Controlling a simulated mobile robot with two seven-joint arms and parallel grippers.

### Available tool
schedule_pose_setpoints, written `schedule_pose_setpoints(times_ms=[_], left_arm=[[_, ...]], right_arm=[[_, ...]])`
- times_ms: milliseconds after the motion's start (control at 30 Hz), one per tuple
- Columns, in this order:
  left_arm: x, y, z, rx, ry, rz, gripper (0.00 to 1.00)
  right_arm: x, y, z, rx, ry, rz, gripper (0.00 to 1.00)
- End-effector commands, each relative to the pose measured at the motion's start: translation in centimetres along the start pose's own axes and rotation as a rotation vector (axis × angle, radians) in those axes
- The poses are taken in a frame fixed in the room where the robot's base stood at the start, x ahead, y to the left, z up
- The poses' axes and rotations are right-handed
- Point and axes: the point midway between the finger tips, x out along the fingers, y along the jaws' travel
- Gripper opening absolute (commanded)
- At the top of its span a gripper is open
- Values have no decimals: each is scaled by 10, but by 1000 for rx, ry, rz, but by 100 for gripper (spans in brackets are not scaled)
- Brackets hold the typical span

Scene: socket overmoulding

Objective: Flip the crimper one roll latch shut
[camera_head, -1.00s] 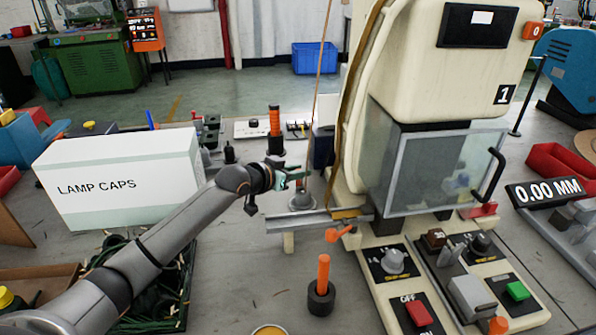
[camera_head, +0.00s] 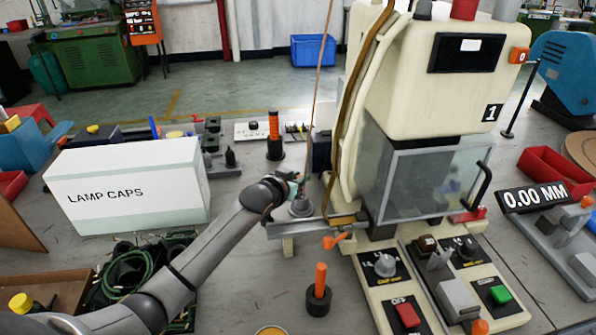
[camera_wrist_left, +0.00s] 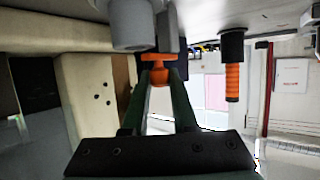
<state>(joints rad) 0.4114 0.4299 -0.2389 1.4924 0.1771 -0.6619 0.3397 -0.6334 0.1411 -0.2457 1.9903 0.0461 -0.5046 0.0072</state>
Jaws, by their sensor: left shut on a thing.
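My left gripper (camera_head: 297,182) is by the feed end of the cream crimper (camera_head: 425,85), just above a grey round part (camera_head: 300,206) near the metal rail (camera_head: 300,229). In the left wrist view its green fingers (camera_wrist_left: 160,88) are shut on a small orange piece (camera_wrist_left: 158,72), which looks like the roll latch. A grey cylinder (camera_wrist_left: 130,25) is right beside that piece. In the head view the orange piece is hidden at the gripper, so its angle is unclear. My right gripper is not in view.
An orange lever (camera_head: 336,241) sits below the rail. An orange-handled tool (camera_head: 274,128) stands behind; another orange-handled tool (camera_head: 319,285) stands in front. The lamp caps box (camera_head: 130,190) is left of my arm. A thin strand runs up beside the gripper.

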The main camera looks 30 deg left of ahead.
Motion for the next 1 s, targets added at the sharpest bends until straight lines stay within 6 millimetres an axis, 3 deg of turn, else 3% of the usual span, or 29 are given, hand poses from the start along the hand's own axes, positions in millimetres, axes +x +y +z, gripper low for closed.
schedule_pose_setpoints(times_ms=[367,400,633,1000], left_arm=[[0,0,-1,-5,4,-9,0],[0,0,-1,-5,4,-9,30],[0,0,-1,-4,3,-9,56],[-3,0,-9,-4,6,-8,56]], right_arm=[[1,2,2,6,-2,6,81],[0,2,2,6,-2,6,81],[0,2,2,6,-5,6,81],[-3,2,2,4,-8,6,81]])
